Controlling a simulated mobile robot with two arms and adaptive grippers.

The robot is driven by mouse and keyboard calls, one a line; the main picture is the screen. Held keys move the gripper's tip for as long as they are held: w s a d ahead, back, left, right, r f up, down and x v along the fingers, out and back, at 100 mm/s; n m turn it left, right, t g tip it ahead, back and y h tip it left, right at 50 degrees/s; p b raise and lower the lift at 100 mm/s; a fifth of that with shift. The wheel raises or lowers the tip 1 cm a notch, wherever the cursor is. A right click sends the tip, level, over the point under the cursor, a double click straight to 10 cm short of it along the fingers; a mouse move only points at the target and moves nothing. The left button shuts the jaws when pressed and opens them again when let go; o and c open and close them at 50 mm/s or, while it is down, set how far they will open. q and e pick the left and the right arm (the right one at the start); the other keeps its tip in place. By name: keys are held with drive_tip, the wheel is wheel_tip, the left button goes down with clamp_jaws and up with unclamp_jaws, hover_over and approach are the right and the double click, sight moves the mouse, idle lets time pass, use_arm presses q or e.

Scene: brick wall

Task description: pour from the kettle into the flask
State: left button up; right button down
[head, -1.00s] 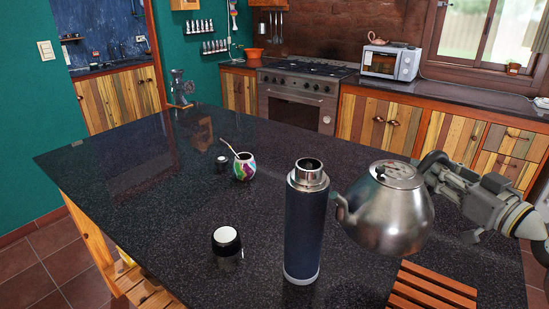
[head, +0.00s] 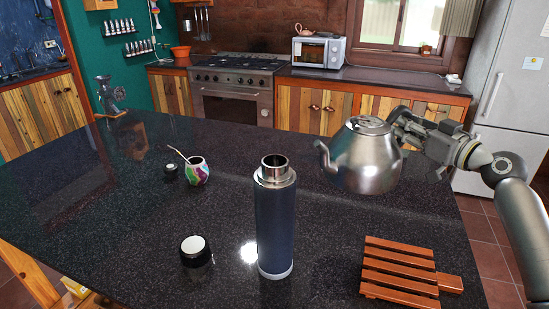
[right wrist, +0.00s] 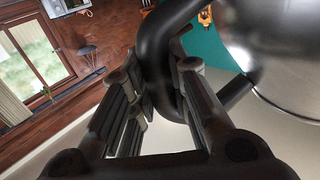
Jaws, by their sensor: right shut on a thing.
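The steel kettle (head: 362,160) hangs in the air above the dark counter, right of the flask, roughly upright with its spout toward the left. My right gripper (head: 405,130) is shut on its dark handle. In the right wrist view the fingers (right wrist: 165,105) close around the handle (right wrist: 152,60), and the steel body (right wrist: 290,60) fills the upper right. The dark blue flask (head: 275,222) stands upright on the counter, its steel mouth open at the top. The spout is apart from the flask mouth, to its right. My left gripper is not in view.
A wooden slatted trivet (head: 400,270) lies at the front right of the counter (head: 330,225). A black cup-like lid (head: 195,251) stands left of the flask. A colourful mate gourd (head: 197,171) with a straw and a small dark item (head: 171,171) stand farther back.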

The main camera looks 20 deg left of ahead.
drive_tip(key=r+p, duration=0.1)
drive_tip(key=r, duration=0.1)
drive_tip(key=s+a+r+n+p, duration=0.1)
drive_tip(key=r, duration=0.1)
drive_tip(key=r+n+p, duration=0.1)
drive_tip(key=r+p, duration=0.1)
drive_tip(key=shift+s+a+r, duration=0.25)
drive_tip(key=shift+s, duration=0.15)
drive_tip(key=s+a+r+n+p, duration=0.3)
drive_tip(key=r+p, duration=0.1)
drive_tip(key=r, duration=0.2)
drive_tip(key=s+a+r+n+p, duration=0.2)
drive_tip(key=s+a+r+p, duration=0.1)
drive_tip(key=r+p, duration=0.2)
drive_tip(key=shift+s+a+r+n, duration=0.15)
drive_tip(key=shift+s+r+n, duration=0.1)
drive_tip(key=shift+r+n, duration=0.25)
drive_tip(key=shift+n, duration=0.9)
drive_tip(key=shift+s+a+r, duration=0.6)
drive_tip(key=shift+r, duration=0.25)
drive_tip(key=shift+s+a+r, duration=0.55)
drive_tip(key=shift+s+r, duration=0.05)
drive_tip(key=shift+r, duration=0.25)
idle(2.8)
